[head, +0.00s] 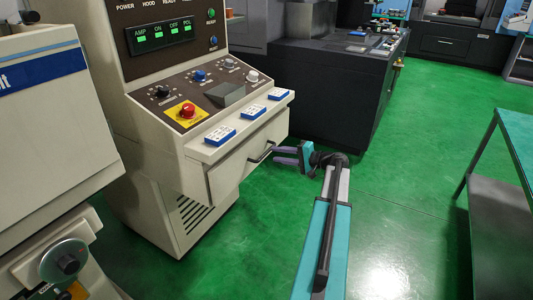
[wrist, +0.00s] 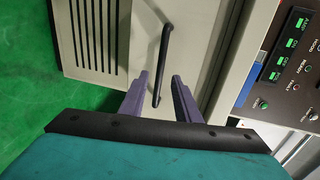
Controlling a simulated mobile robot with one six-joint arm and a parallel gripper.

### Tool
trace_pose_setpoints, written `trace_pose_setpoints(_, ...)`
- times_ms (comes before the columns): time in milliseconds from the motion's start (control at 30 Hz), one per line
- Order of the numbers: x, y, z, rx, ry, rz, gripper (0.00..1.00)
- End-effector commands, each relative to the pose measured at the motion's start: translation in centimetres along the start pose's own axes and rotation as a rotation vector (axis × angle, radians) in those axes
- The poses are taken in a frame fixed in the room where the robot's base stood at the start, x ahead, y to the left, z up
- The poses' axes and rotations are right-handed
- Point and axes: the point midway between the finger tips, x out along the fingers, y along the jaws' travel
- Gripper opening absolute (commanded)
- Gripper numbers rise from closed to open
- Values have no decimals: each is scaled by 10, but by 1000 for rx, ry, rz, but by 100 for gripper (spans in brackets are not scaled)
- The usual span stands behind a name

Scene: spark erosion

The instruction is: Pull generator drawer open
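The generator drawer (head: 238,163) is a beige front below the sloped control panel of the generator cabinet, and it looks shut. Its dark bar handle (head: 262,153) is at the right of the drawer front. My gripper (head: 276,155) is open close to the handle in the head view. In the wrist view, the two purple fingers (wrist: 158,90) stand apart, with the lower end of the handle (wrist: 162,62) between them. The fingers do not visibly touch the handle. I cannot tell the exact depth between fingertips and drawer front.
Small blue-and-white boxes (head: 220,136) lie on the ledge above the drawer. A red emergency button (head: 187,111) is on the panel. A dark machine (head: 325,95) stands behind, and a teal-topped table (head: 520,135) is at right. Green floor (head: 420,160) is free between.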

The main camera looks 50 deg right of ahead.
Motion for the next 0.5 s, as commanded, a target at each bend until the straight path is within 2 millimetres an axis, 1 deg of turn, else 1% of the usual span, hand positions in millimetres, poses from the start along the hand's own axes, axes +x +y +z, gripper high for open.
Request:
trace_pose_setpoints(100,18,-1,0,0,-2,0,30)
trace_pose_setpoints(300,45,-1,0,0,-1,0,30)
trace_pose_setpoints(500,61,0,0,0,0,1,30)
